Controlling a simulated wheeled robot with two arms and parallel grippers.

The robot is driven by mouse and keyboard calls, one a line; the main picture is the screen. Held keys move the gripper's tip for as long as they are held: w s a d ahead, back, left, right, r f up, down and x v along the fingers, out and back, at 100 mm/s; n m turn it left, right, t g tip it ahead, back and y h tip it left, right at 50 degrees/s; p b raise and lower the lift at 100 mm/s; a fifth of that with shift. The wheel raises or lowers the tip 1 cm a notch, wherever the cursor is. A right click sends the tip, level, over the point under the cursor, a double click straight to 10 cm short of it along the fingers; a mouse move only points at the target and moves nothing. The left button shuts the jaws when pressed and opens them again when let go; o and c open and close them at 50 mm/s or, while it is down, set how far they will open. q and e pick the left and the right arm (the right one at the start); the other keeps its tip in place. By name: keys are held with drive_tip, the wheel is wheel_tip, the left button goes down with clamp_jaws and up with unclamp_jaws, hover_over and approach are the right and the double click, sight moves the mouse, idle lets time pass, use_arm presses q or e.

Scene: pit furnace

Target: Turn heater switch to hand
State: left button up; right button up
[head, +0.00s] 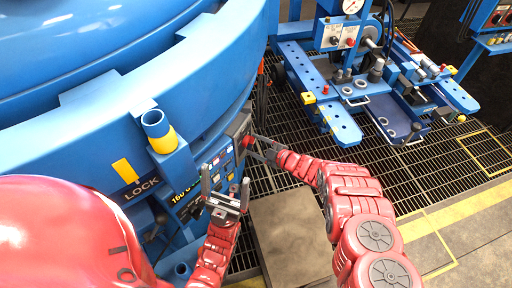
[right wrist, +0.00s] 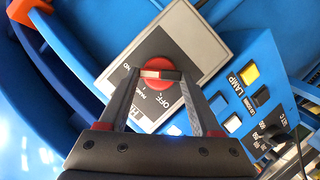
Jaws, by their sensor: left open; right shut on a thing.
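The heater switch is a red round knob (right wrist: 160,82) on a grey and white plate (right wrist: 195,40) in the right wrist view. The plate carries the words OFF and HAND and part of a word starting HE. In the head view the red knob (head: 247,142) is on the blue furnace's side panel. My right gripper (head: 256,143) reaches it from the right and is shut on the knob, its fingertips on either side of the grip bar. Which label the knob points at I cannot tell. My left gripper (head: 226,194) is open and empty, below and left of the switch.
A blue panel (right wrist: 262,92) with yellow and white buttons and a LAMP label adjoins the switch plate. The blue furnace wall (head: 190,85) curves close on the left. A blue wheeled machine (head: 345,90) stands on the grating at the back right. A grey slab (head: 290,235) lies below.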

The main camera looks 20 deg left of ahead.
idle(0.3)
drive_tip(key=o, duration=1.4)
drive_tip(key=p+v, duration=0.8)
drive_tip(key=v, duration=0.9)
drive_tip(key=shift+d+r+p, duration=0.1)
drive_tip(key=shift+d+p, duration=0.1)
drive_tip(key=shift+p, duration=0.1)
drive_tip(key=shift+w, duration=0.1)
